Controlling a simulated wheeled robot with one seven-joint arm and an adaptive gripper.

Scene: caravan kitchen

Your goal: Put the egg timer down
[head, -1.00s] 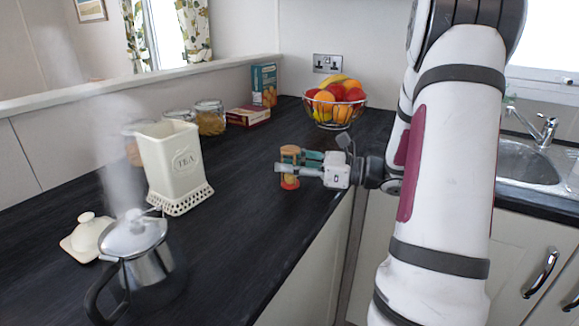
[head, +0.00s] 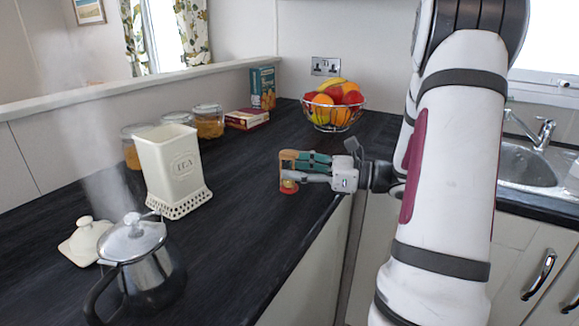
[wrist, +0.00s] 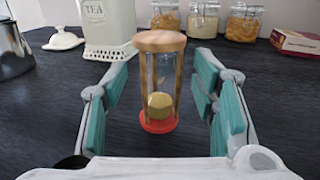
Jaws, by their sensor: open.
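The egg timer (wrist: 159,82) is a small sandglass with a wooden top, thin posts and a red base. It stands upright on the dark worktop (head: 235,215), near its front edge. In the wrist view it is between the spread teal-padded fingers of my gripper (wrist: 158,100), with a visible gap on each side. In the head view my gripper (head: 304,168) reaches in from the right, and its fingers partly cover the egg timer (head: 288,188).
A steaming kettle (head: 148,268), a white lid (head: 85,240) and a cream tea canister (head: 172,165) stand to the left. Jars (head: 208,122), boxes (head: 263,88) and a fruit bowl (head: 335,106) are behind. Worktop between canister and timer is clear.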

